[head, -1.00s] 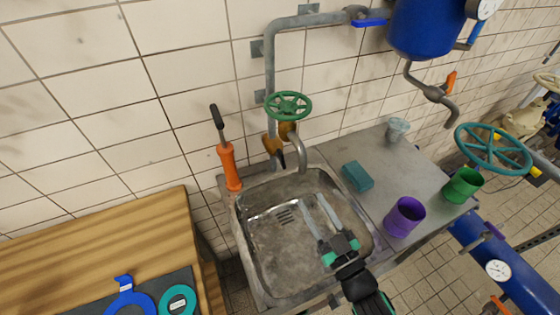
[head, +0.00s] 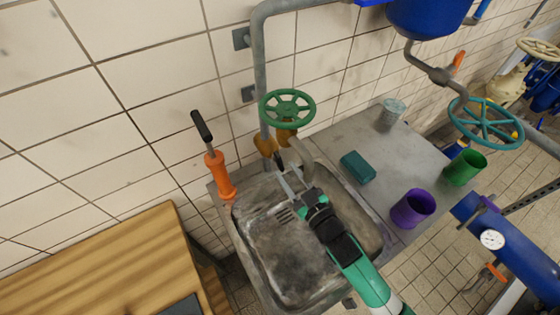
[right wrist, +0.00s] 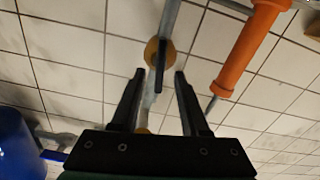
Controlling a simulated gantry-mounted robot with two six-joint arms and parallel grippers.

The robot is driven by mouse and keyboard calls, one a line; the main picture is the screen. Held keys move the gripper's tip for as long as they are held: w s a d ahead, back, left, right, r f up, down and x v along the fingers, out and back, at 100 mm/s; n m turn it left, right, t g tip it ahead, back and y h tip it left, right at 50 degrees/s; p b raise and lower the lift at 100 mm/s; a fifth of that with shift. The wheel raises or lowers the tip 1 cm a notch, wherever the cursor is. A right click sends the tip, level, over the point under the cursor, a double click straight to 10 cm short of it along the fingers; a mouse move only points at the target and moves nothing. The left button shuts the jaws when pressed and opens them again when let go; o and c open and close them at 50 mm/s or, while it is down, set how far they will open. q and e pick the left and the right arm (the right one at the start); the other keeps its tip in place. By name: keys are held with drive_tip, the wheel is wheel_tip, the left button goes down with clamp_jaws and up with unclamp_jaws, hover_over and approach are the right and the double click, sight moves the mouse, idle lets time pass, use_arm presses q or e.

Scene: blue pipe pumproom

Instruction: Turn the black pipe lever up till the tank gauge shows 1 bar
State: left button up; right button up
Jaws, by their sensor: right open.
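The black pipe lever (head: 279,160) hangs from a brass valve (head: 265,145) on the grey pipe, below a green handwheel. In the right wrist view the lever (right wrist: 161,53) shows as a thin dark bar on the round brass body. My right gripper (head: 293,179) is open, over the back of the sink, its fingertips close to the lever. In the right wrist view the lever lies in line with the gap between the fingers (right wrist: 159,74); I cannot tell whether it is between them in depth. The tank (head: 428,16) is cut off at the top, and its gauge is out of view.
The green handwheel (head: 287,108) sits just above the valve. A teal sponge (head: 357,167), a purple cup (head: 412,208) and a green cup (head: 463,168) are on the counter at right.

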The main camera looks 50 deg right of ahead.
sight(282, 165)
drive_tip(key=x, duration=0.4)
drive_tip(key=shift+w, duration=0.2)
clamp_jaws()
